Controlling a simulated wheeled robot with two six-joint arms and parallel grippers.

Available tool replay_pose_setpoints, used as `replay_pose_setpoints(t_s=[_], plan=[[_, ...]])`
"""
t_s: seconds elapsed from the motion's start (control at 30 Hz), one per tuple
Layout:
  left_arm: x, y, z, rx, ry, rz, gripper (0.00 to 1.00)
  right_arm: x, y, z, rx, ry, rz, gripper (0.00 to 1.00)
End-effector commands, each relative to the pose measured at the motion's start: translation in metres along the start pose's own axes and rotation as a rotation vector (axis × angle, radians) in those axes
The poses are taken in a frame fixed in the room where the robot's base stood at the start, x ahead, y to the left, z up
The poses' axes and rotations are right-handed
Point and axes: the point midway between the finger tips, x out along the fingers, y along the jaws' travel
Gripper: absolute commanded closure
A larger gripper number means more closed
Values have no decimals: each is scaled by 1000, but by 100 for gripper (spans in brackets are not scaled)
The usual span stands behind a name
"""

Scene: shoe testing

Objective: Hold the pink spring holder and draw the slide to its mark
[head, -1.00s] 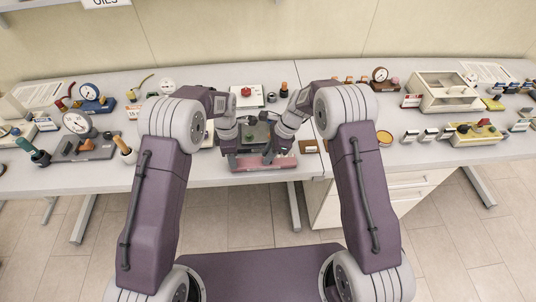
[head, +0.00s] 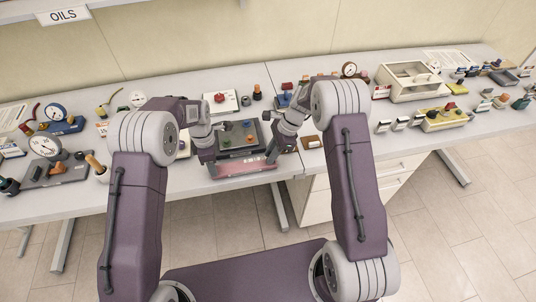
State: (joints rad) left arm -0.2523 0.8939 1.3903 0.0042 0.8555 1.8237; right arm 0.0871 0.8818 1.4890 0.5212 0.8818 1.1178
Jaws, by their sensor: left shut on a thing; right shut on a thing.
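The pink spring holder (head: 240,170) lies at the front edge of the bench, between my two grippers. My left gripper (head: 211,160) is at its left end, shut on it as far as I can see; the fingertips are small and partly hidden. My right gripper (head: 272,157) is at the right end, shut on a part there that I take to be the slide; its fingers cover that part. The mark cannot be made out. A dark block with coloured knobs (head: 238,139) stands right behind the holder.
A white box with a red button (head: 220,102) stands behind. Gauges and a wooden-handled tool (head: 95,164) are at left. A small brown block (head: 311,142) lies right of my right gripper. A white open case (head: 408,84) and a yellow tray (head: 444,117) are further right.

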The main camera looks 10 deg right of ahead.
Motion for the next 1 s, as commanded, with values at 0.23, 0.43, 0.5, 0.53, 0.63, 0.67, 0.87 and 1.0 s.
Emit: replay_pose_setpoints(t_s=[0.23,0.43,0.5,0.53,0.63,0.67,0.87,1.0], plan=[[1,0,-4,-1,7,-4,100,-1,-1,-3,1,6,-3,58],[1,-1,-3,-1,5,-3,100,-2,0,-2,1,5,-3,58],[1,-1,-3,-1,4,-3,100,-9,-1,-2,0,5,-4,58],[1,-1,-2,-1,4,-3,100,-14,-2,-2,0,5,-6,58],[1,-1,-2,-1,4,-3,100,-38,-2,-2,0,5,-8,58],[1,-1,-2,0,4,-3,100,-47,-2,-2,0,6,-9,58],[1,-1,-2,-1,3,-3,100,-95,-1,-2,0,7,-7,58],[1,-1,-2,-1,3,-3,100,-115,0,-2,1,6,-5,58]])
